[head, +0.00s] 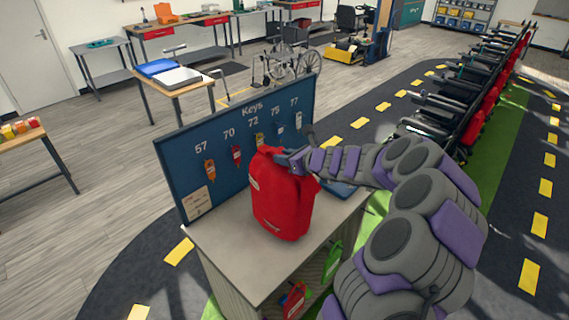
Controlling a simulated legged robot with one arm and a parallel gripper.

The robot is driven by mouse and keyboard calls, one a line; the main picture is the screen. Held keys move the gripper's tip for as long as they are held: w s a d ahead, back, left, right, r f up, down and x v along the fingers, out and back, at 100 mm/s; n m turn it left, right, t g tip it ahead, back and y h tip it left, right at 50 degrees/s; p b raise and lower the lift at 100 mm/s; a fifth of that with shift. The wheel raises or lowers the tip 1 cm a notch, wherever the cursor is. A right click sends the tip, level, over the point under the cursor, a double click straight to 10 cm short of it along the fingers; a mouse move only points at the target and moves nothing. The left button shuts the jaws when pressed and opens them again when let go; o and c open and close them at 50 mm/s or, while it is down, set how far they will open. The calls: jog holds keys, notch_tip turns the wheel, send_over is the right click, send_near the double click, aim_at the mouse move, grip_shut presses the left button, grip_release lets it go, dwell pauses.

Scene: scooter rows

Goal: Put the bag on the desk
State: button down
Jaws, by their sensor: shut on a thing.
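A red bag (282,205) is upright at the desk (225,246), in front of the blue key board. Its base appears at or just above the grey desktop; I cannot tell if it touches. My gripper (284,158) is at the top of the bag and shut on it. My purple and grey arm reaches in from the right. The fingertips are partly hidden by the bag's top.
The key board (217,149) with hanging keys stands along the desk's back edge. A blue item (340,190) lies on the desk behind the bag. More bags, red (294,299) and green (333,262), sit on the shelf below. Scooters (440,115) stand in a row at right.

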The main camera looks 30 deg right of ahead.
notch_tip(320, 180, down, 2)
jog(key=shift+f, duration=0.1)
jog(key=c, duration=0.9)
grip_release()
